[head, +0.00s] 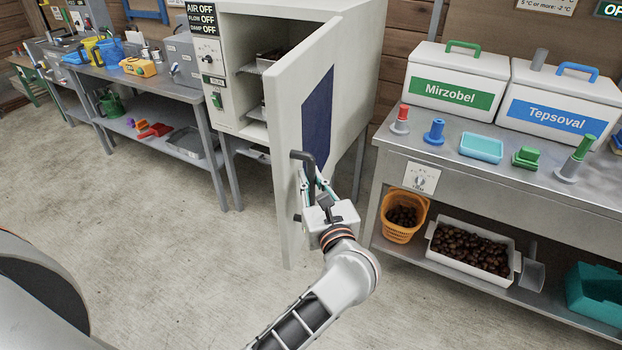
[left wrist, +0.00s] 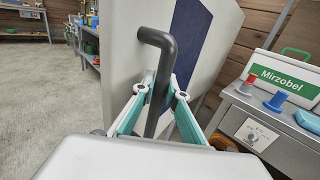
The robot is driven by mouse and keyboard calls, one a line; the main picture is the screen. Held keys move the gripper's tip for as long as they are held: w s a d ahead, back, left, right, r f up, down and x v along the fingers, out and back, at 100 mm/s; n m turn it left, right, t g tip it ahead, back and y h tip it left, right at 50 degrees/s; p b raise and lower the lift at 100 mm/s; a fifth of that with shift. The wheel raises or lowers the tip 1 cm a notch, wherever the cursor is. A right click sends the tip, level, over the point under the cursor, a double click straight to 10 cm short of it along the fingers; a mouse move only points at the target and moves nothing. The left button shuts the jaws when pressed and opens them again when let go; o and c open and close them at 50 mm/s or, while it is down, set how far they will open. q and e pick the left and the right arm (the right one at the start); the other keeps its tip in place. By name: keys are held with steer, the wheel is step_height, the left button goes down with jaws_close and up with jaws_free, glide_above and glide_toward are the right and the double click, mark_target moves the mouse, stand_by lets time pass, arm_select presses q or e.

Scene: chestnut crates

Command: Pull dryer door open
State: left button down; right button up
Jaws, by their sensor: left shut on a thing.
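The dryer (head: 230,70) is a pale cabinet with a control panel at its left. Its door (head: 287,125), pale with a dark blue panel, stands partly open, showing shelves inside. The dark bent handle (head: 309,160) is on the door's outer face; it also shows in the left wrist view (left wrist: 158,42). My left gripper (head: 317,184) is at the handle, its teal fingers shut on either side of the bar in the left wrist view (left wrist: 162,94). The fingers hide part of the bar. My right gripper is not in view.
A steel table (head: 428,161) stands close at the right, with lidded boxes, an orange basket (head: 396,232) and a chestnut tray (head: 512,277). A workbench (head: 190,93) stands left of the dryer. The concrete floor (head: 150,230) before the dryer is clear.

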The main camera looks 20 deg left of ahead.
arm_select(q)
steer(key=shift+d, duration=0.35)
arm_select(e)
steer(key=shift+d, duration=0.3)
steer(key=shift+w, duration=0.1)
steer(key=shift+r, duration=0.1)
arm_select(q)
steer(key=c, duration=2)
jaws_free()
steer(key=shift+c, duration=0.2)
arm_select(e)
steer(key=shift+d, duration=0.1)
